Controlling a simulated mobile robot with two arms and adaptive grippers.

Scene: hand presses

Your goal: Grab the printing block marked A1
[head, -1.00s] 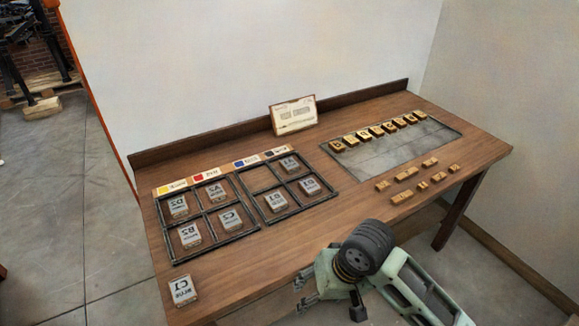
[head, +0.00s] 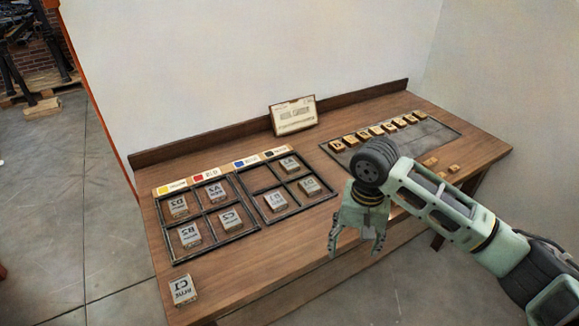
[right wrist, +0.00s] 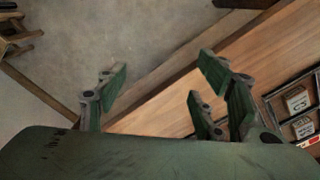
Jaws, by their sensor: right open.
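Small pale printing blocks with mirrored letters sit in two dark-framed trays on the wooden table. The right tray (head: 243,184) holds three blocks: an upper right block (head: 289,165), a lower left block (head: 276,201) and a lower right block (head: 310,187). The upper right one looks like A1, but its print is too small to be sure. My right gripper (head: 356,243) is open and empty, pointing down by the table's front edge, right of the trays. In the right wrist view its fingers (right wrist: 160,85) are apart with nothing between them. My left gripper is not in view.
The left tray (head: 205,208) holds several blocks. Block C1 (head: 182,290) lies outside the trays at the table's front left corner. A metal plate (head: 425,135) with wooden letter pieces lies on the right. A sign (head: 293,115) stands at the back. Bare wood lies between trays and gripper.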

